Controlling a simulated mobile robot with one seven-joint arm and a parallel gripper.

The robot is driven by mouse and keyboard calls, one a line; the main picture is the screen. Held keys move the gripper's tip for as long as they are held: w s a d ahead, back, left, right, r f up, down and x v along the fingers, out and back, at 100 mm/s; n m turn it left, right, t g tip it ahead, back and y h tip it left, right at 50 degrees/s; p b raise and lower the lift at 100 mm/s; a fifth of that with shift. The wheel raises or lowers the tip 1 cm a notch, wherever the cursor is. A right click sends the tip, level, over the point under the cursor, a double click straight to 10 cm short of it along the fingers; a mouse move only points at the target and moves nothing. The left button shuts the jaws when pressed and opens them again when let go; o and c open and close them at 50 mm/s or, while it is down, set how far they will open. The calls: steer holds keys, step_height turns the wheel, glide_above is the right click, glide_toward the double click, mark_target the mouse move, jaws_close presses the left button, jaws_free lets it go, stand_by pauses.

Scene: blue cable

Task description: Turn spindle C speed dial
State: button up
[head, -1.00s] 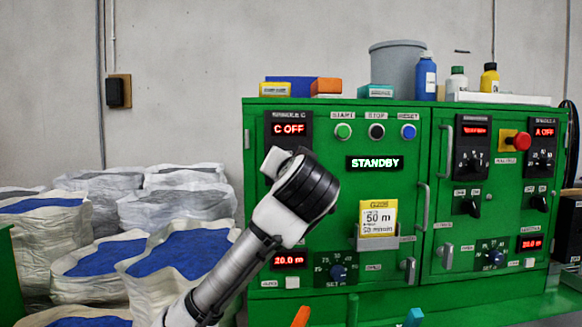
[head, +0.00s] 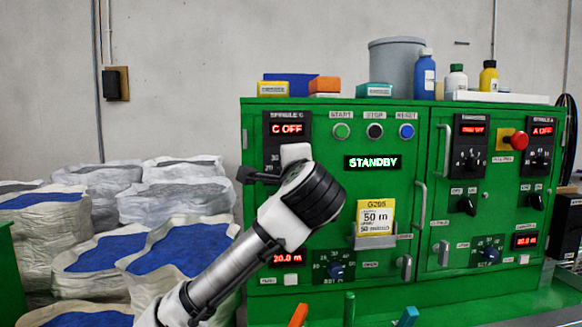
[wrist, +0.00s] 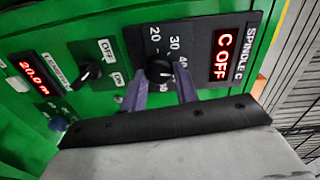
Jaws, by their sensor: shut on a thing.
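The spindle C panel (head: 290,117) is black, at the upper left of the green cabinet, and its red display reads C OFF. It fills the upper right of the wrist view (wrist: 243,27). There the black speed dial (wrist: 159,70) shows below printed numbers, with 20, 30 and 40 legible. My gripper (wrist: 161,77) is shut on the dial, with one purple finger at each side of it. Where the dial's pointer stands is hard to tell. In the head view my wrist and arm hide the dial and fingertips.
An OFF/ON switch (wrist: 90,71) sits beside the panel in the wrist view. A green screen (head: 373,163) reads STANDBY. A cabinet handle (head: 420,207) stands out to the right of my arm. White sacks (head: 95,262) stand at the left.

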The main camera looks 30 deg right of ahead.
steer(key=m+p, duration=0.1)
steer(key=m, duration=0.5)
steer(key=shift+f+m, duration=0.15)
steer(key=shift+m, duration=0.15)
stand_by(0.5)
steer(key=o, duration=1)
steer(key=shift+s, duration=0.1)
steer(key=b+v, duration=0.2)
steer(key=v, duration=0.5)
steer(key=b+v, duration=0.1)
steer(key=v, duration=0.5)
steer(key=shift+s+a+b, duration=0.1)
steer(key=shift+s+b, duration=0.25)
